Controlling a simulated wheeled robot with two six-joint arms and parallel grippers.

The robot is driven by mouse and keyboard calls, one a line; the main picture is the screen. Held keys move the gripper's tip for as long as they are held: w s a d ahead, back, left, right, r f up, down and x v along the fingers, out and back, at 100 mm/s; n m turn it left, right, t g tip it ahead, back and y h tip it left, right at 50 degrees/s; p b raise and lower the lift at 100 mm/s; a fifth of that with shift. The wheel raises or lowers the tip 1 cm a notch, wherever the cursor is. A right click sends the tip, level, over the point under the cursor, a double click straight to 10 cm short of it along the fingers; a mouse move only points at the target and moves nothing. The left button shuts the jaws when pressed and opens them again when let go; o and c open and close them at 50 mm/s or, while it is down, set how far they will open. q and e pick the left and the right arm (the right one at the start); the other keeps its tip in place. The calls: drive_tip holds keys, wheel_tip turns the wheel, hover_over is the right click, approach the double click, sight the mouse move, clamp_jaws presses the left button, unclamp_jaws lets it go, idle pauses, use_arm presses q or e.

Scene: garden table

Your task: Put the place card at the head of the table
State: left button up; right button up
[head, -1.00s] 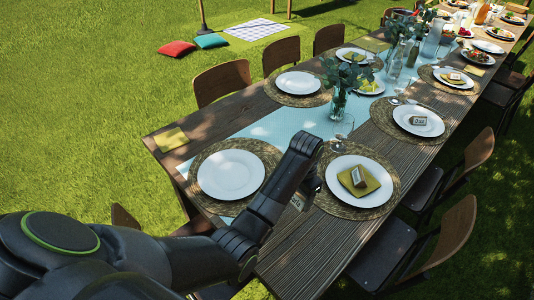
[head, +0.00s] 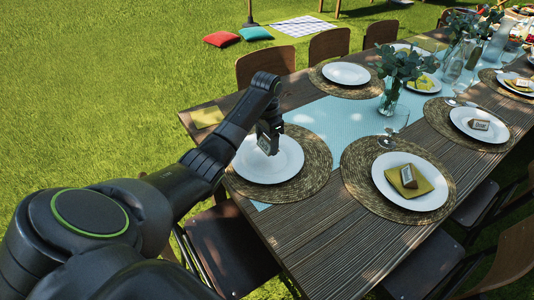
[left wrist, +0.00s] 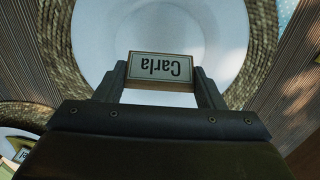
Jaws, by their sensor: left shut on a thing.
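The place card (left wrist: 161,67), a small white card with a dark border reading "Carla", shows upside down in the left wrist view. My left gripper (head: 268,136) is shut on it, with a finger at each side of the card. The gripper holds it over the white plate (head: 262,166) on the round woven mat (head: 318,165) at the near end of the table (head: 320,232). The plate also shows behind the card in the left wrist view (left wrist: 110,25). I cannot tell how high the card is above the plate. My right gripper is not in view.
A plate with a yellow-green napkin and a card (head: 408,178) sits to the right. A wine glass (head: 391,125) and a vase of leaves (head: 390,95) stand on the pale blue runner (head: 335,117). A folded yellow napkin (head: 207,117) lies at the left corner. Chairs line both sides.

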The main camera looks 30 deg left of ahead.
sight(267, 159)
use_arm(q)
drive_tip(key=shift+f, duration=0.7)
wheel_tip(267, 159, down, 3)
drive_tip(key=shift+f, duration=0.2)
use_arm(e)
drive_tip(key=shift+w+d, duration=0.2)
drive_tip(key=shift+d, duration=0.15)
use_arm(q)
drive_tip(key=o, duration=1.1)
drive_tip(key=shift+f, duration=0.1)
drive_tip(key=shift+c, duration=0.2)
wheel_tip(267, 159, up, 12)
drive_tip(key=shift+f+p, duration=0.1)
drive_tip(key=shift+p, duration=0.35)
drive_tip(key=shift+r, duration=0.3)
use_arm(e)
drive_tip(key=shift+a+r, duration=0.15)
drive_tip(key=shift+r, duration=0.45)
